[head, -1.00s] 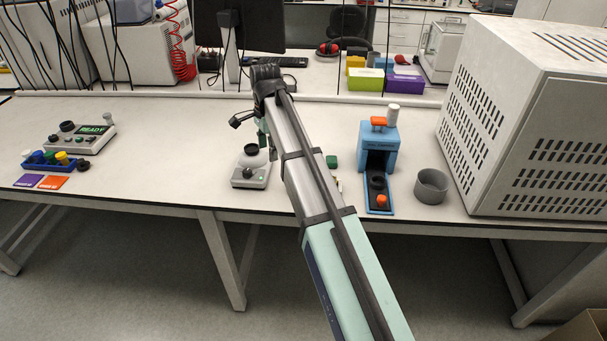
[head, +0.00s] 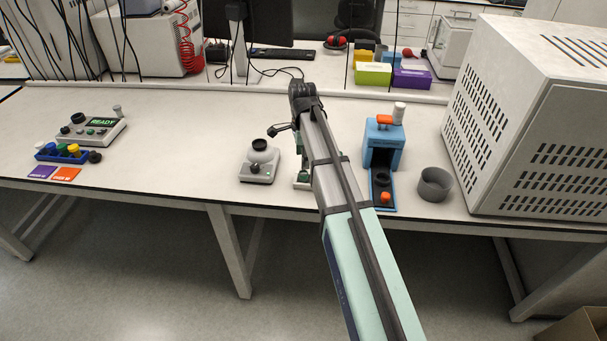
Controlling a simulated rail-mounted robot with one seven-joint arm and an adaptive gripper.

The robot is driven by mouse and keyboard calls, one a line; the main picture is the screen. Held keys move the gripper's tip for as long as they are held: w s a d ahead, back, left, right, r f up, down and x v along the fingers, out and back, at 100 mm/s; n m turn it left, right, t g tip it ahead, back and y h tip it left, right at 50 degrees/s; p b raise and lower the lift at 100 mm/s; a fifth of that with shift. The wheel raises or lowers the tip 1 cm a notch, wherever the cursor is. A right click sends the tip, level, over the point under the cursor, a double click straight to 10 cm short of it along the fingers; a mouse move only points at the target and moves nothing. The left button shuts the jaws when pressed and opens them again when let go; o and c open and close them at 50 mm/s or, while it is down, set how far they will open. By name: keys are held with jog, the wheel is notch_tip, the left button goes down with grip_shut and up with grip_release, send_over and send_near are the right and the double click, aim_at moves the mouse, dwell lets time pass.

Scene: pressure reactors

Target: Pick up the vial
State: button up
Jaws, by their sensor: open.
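I cannot single out the vial in this view. Several small pieces with blue, green, yellow and dark tops stand in or beside a blue rack (head: 62,157) on the left of the bench; I cannot tell if any is a vial. My arm reaches over the bench between a small white device with a dark round top (head: 260,160) and a blue press-like device (head: 383,150). A partly covered green and white item (head: 302,180) shows at the arm's left edge.
A control box reading READY (head: 98,128) stands behind the rack, with purple (head: 42,172) and orange (head: 66,174) cards in front. A grey cup (head: 434,185) and a large vented cabinet (head: 535,125) are at the right. The bench between rack and white device is clear.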

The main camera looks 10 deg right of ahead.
aim_at(303, 177)
jog(key=shift+w+d+f+p, duration=0.1)
jog(key=shift+f+p, duration=0.6)
jog(key=shift+f, duration=0.95)
jog(key=shift+d+f+p, duration=0.1)
jog(key=shift+f+p, duration=0.55)
jog(key=shift+f, duration=1)
jog(key=c, duration=1.2)
